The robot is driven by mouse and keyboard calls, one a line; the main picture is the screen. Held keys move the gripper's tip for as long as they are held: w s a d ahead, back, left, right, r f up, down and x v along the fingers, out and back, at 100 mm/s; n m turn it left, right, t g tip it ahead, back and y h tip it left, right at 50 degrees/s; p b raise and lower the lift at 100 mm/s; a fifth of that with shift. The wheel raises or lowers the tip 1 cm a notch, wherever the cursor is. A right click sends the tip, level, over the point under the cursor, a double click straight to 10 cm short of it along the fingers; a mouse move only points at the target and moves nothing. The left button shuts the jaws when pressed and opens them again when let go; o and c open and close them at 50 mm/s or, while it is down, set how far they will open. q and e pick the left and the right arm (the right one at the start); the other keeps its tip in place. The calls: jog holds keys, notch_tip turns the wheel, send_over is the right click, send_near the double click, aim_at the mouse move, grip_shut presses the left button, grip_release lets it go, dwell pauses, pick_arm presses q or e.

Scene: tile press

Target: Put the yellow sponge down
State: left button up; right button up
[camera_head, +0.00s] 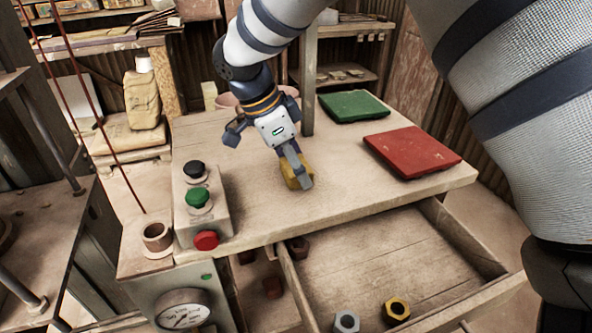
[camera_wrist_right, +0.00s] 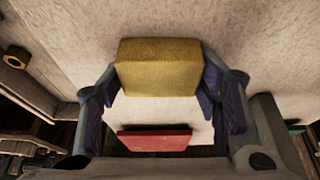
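The yellow sponge (camera_head: 288,171) is a small block over the middle of the wooden worktop. My right gripper (camera_head: 297,168) points down with its fingers on either side of it. In the right wrist view the sponge (camera_wrist_right: 160,66) fills the space between both fingers of the right gripper (camera_wrist_right: 160,82), and they appear to press on its sides. In the head view the near finger hides part of the sponge. The sponge is close to the worktop (camera_head: 335,205), but I cannot tell whether it touches. My left gripper is not in view.
A red tile (camera_head: 412,152) and a green tile (camera_head: 352,106) lie to the right and behind. A button box (camera_head: 207,208) and a cup (camera_head: 157,237) stand at the left. An open drawer (camera_head: 375,258) with nuts juts out in front. A post (camera_head: 308,85) rises behind the gripper.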

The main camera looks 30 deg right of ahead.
jog(key=shift+c, duration=1)
